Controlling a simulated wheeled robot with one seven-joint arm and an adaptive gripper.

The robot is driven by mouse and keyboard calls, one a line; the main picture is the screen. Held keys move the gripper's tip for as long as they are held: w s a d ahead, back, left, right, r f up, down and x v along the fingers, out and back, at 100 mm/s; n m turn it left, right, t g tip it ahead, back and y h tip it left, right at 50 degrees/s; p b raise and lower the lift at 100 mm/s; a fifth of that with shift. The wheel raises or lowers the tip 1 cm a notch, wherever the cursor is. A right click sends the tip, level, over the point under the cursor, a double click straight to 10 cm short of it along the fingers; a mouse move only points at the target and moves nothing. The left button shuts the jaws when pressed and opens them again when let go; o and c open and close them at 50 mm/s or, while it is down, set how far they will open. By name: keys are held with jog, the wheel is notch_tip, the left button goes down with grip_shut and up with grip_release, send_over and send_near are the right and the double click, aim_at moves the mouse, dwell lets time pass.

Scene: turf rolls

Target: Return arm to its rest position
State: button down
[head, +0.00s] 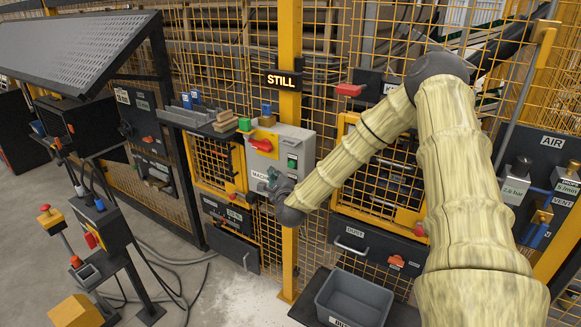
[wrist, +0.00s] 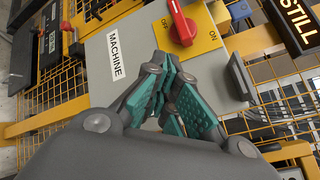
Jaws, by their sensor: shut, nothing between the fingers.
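My arm reaches out from the lower right in the head view, bent at the elbow, and its end is in front of the grey machine control box. My gripper (head: 268,183) is at the lower left part of that box (head: 296,142), and it also shows in the wrist view (wrist: 168,78). Its teal-padded fingers are shut and empty. The wrist view shows the red rotary switch (wrist: 181,22) on its yellow plate just beyond the fingertips, with a gap between. Whether the fingers touch the box face cannot be told.
A yellow post (head: 289,60) with a STILL sign (head: 281,81) stands behind the box. Yellow mesh fencing surrounds it. A grey bin (head: 353,299) is below the arm. A pedestal with buttons (head: 97,222) stands at left. Air fittings (head: 514,186) are at right.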

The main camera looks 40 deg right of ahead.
jog(key=shift+a+f, duration=0.1)
dwell(0.3)
jog(key=s+a+f+n+g+y, duration=0.2)
jog(key=s+a+f+n, duration=0.35)
jog(key=a+f, duration=0.2)
jog(key=s+a+f+n+g+y+b, duration=0.1)
jog(key=s+a+f+n+g+y, duration=0.1)
jog(key=s+a+f+n, duration=0.55)
jog(key=s+a+f+n+g+y, duration=0.25)
jog(key=s+a+f, duration=0.25)
jog(key=f, duration=0.5)
jog(key=s+a+f+n+g, duration=0.2)
jog(key=s+f+n+g, duration=0.1)
jog(key=s, duration=0.8)
jog(key=s+a+f+n+g+b, duration=0.1)
jog(key=s+f+n, duration=0.4)
jog(key=s, duration=0.6)
jog(key=s+a+f+n+g, duration=0.3)
jog(key=s+f+n+g, duration=0.1)
jog(key=s, duration=0.8)
jog(key=n+g, duration=0.1)
jog(key=n, duration=0.1)
jog(key=shift+a+f+n+b, duration=0.15)
jog(key=shift+a+n+b, duration=0.05)
jog(key=shift+n+b, duration=0.2)
jog(key=shift+s+d+g, duration=0.1)
jog(key=shift+g, duration=0.15)
